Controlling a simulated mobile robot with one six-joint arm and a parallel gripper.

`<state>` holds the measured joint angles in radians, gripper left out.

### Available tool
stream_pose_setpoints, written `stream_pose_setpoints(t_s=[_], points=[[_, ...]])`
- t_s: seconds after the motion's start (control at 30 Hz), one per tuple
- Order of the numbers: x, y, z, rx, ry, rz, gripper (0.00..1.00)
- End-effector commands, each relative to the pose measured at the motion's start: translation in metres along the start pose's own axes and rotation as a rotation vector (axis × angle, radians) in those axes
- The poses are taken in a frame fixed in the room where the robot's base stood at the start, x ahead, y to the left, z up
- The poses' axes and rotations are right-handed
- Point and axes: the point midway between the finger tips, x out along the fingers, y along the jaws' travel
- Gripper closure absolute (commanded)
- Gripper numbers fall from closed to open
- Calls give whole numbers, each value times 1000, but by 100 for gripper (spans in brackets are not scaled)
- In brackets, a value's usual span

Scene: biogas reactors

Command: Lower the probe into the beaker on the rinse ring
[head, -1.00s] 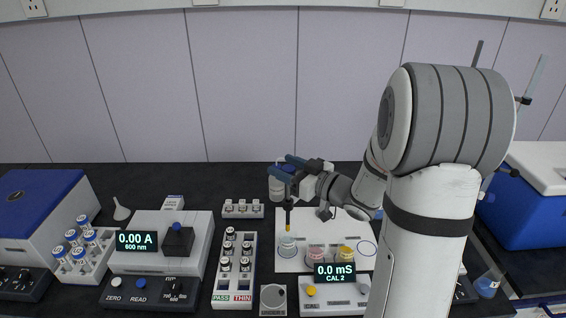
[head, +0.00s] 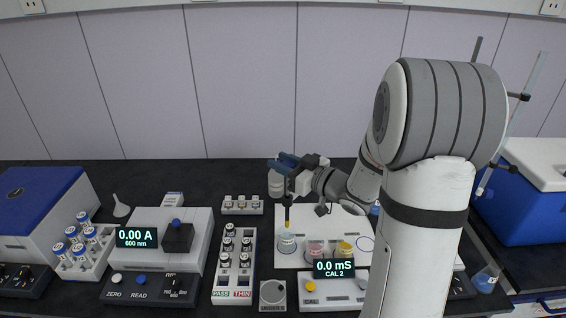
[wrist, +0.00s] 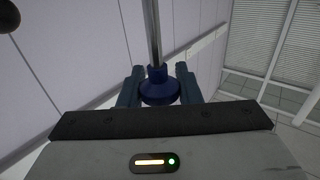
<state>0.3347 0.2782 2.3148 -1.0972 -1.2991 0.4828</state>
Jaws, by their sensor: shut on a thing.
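My gripper (head: 284,165) is shut on the probe (head: 287,214), a dark upright stick with a yellow lower end. In the wrist view my gripper (wrist: 158,88) has blue fingers on both sides of the probe's dark blue collar (wrist: 158,88), with a metal rod above it. The probe hangs over a beaker (head: 287,243) with pale bluish contents, at the left of the white mat. Its yellow tip is at about the beaker's rim; I cannot tell whether it is inside. A ring marking under that beaker is mostly hidden.
A pink beaker (head: 315,249) and a yellow beaker (head: 345,249) stand to the right, then an empty blue ring (head: 366,243) on the white mat (head: 290,215). The meter (head: 333,288) is in front.

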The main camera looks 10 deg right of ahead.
Motion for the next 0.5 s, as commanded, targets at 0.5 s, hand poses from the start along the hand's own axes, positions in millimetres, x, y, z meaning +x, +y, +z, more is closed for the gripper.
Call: stream_pose_setpoints(t_s=[0.5], points=[[0, 0, 26, 1, -1, -1, 100]])
